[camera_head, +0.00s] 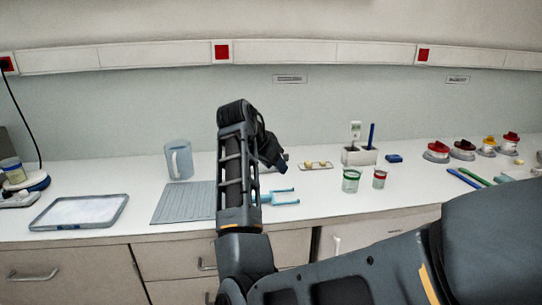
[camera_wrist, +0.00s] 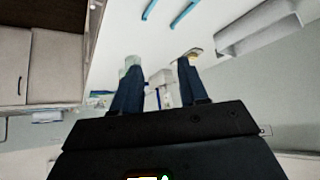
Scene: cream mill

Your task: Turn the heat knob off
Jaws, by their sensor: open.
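No heat knob can be made out in either view. A white and dark-blue round device, which looks like a hotplate (camera_head: 35,182), stands at the far left of the counter in the head view. A beaker with a blue band (camera_head: 12,171) is on or beside it. The device is cut by the picture's edge, and any knob on it is too small to tell. My gripper (camera_head: 272,155) is above the middle of the counter, well to the right of that device. In the wrist view its two fingers (camera_wrist: 158,85) are apart with nothing held between them.
A blue-grey mug (camera_head: 179,161), a grey ribbed mat (camera_head: 184,203) and a shallow tray (camera_head: 80,211) lie between the device and my arm. Several colour-capped items line the far right. Drawers (camera_head: 60,265) are below the counter.

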